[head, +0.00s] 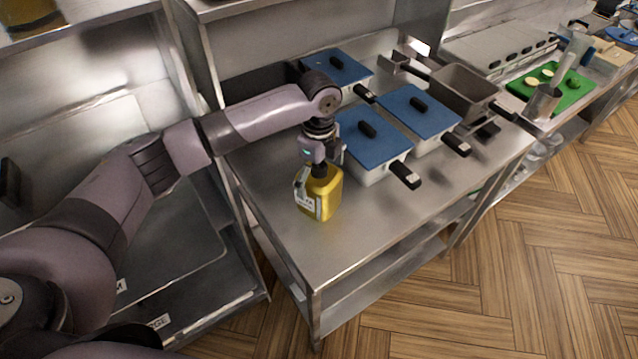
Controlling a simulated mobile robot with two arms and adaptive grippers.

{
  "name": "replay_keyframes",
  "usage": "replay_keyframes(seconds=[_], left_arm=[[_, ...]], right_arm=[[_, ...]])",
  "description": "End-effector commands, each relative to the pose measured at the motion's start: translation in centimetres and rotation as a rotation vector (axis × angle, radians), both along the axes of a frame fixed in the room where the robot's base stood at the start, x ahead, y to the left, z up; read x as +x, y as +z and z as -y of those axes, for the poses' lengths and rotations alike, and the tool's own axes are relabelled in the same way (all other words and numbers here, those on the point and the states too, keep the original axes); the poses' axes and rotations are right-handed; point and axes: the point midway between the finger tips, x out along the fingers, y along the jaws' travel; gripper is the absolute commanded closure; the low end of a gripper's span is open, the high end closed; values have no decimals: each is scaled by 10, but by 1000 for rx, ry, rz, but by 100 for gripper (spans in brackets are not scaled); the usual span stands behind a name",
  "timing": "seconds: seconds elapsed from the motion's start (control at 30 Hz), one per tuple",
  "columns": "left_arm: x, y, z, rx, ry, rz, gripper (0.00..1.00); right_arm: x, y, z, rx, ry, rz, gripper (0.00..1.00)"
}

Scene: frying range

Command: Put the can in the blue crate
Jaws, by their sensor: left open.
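A yellow can (324,199) with a white label on its side stands upright on the steel table (385,222), near its left front part. My left gripper (318,170) points down at the top of the can. It is open, with its fingers at the can's upper end. Whether they touch the can I cannot tell. My left arm reaches in from the left over the table. I see no blue crate in this view. My right gripper is not in view.
Several white pans with blue lids (420,110) stand just behind and right of the can, handles pointing to the front. A grey metal container (465,92) and a green board (562,88) are farther right. The table's front left is bare.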

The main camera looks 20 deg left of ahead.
Motion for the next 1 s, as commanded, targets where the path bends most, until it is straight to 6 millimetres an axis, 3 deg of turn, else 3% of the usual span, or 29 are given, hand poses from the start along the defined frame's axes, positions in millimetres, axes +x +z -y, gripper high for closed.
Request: replay_keyframes(seconds=[0.1, 0.3, 0.57, 1.0], left_arm=[[0, -5, 0, 0, -1, 1, 0], [0, -6, 0, -1, -1, 2, 1], [0, -6, 0, -1, -1, 2, 18], [0, -6, 0, -1, -1, 2, 47]], right_arm=[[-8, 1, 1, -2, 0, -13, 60], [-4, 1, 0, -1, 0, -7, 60], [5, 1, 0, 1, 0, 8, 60], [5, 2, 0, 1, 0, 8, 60]])
